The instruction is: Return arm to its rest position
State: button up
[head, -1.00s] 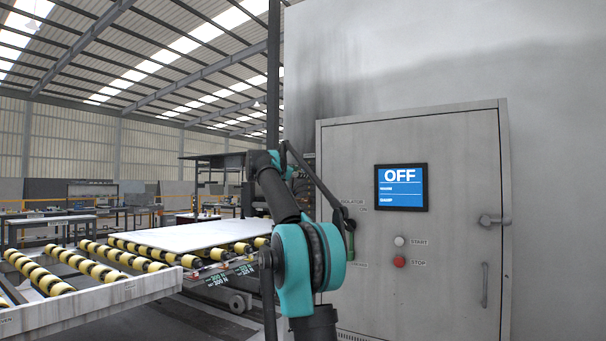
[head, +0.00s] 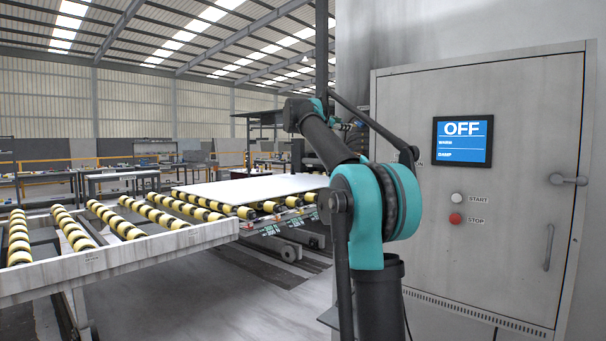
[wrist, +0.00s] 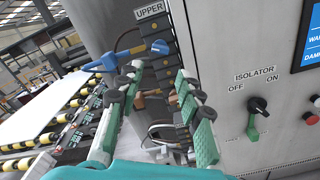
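My arm (head: 370,205), dark with teal joints, is bent and reaches away in front of the grey cabinet in the head view. I cannot make out the gripper's fingers there. In the wrist view my gripper (wrist: 157,88) is open, its two green-padded fingers apart with nothing between them. A blue lever (wrist: 118,56) under an UPPER label (wrist: 150,10) shows beyond the fingers. The isolator switch (wrist: 258,106), black with a green handle, is on the cabinet to the right of the fingers. My arm hides it in the head view.
The cabinet (head: 500,250) stands close on the right, with a screen (head: 463,141) reading OFF, START (head: 457,198) and STOP (head: 455,218) buttons and a door handle. A roller conveyor (head: 120,218) with a pale slab (head: 255,189) lies left. Floor between is clear.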

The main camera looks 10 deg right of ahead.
jog(key=s+a+f+m+g+y, duration=0.15)
jog(key=s+f+m, duration=0.3)
jog(key=f, duration=0.85)
jog(key=s+f+m+g+y, duration=0.25)
jog(key=s+f, duration=0.35)
jog(key=f, duration=0.7)
jog(key=s+a+f+m+g+y, duration=0.15)
jog(key=s+f+m, duration=0.35)
jog(key=f, duration=0.7)
jog(key=s+a+f+m+y, duration=0.2)
jog(key=s+a+f+y, duration=0.1)
jog(key=s+f, duration=0.6)
jog(key=s+a+f+m+g+y, duration=0.1)
jog(key=s+a+f, duration=0.4)
jog(key=s+f, duration=0.5)
jog(key=s+a+f+m+y, duration=0.4)
jog(key=s+f, duration=0.6)
jog(key=f, duration=0.2)
jog(key=shift+a+f+m+y, duration=0.15)
jog(key=shift+a+m+y, duration=0.15)
jog(key=shift+a+y, duration=0.1)
